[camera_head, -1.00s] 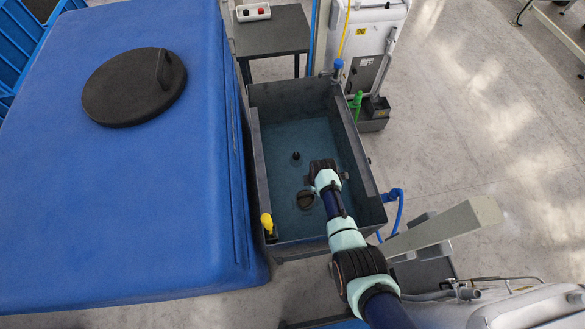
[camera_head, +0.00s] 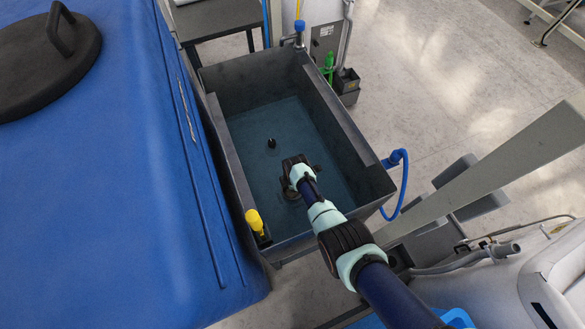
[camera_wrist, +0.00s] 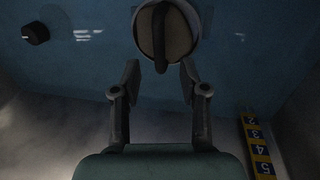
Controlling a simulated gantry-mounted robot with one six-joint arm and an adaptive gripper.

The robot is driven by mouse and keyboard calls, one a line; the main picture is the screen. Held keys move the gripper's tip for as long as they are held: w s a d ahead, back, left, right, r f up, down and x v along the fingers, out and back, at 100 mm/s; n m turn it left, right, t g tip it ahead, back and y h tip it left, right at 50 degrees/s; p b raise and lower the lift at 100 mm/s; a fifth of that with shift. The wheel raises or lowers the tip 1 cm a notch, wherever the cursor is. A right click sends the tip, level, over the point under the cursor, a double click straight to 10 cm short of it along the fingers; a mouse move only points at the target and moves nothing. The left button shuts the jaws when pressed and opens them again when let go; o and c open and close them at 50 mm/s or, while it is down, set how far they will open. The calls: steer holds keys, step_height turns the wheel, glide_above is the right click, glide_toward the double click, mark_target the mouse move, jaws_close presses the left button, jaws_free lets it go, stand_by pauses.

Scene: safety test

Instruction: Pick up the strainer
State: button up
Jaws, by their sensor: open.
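The strainer (camera_wrist: 178,30) is a round dark disc with a raised bar handle, at the top centre of the wrist view. It is low in the grey tank (camera_head: 345,120), over the blue tank floor. In the head view the strainer (camera_head: 291,195) is mostly hidden by my arm. My gripper (camera_wrist: 160,72) is open and empty. Its two fingers point toward the strainer, and the near end of the handle shows between the fingertips. I cannot tell the height gap. In the head view my gripper (camera_head: 292,165) is inside the tank.
A small black knob (camera_head: 271,143) stands on the tank floor, clear of my gripper. Tank walls surround my gripper. A yellow numbered strip (camera_wrist: 257,150) is at the lower right of the wrist view. A yellow handle (camera_head: 254,221) and blue hose (camera_head: 404,187) are at the rim.

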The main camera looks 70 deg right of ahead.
steer(key=f+b, duration=0.1)
steer(key=f, duration=0.1)
steer(key=f+b, duration=0.1)
steer(key=f, duration=0.1)
steer(key=shift+w+d+b, duration=0.2)
steer(key=shift+w+b, duration=0.1)
steer(key=shift+b, duration=0.05)
steer(key=shift+r, duration=0.1)
jaws_close()
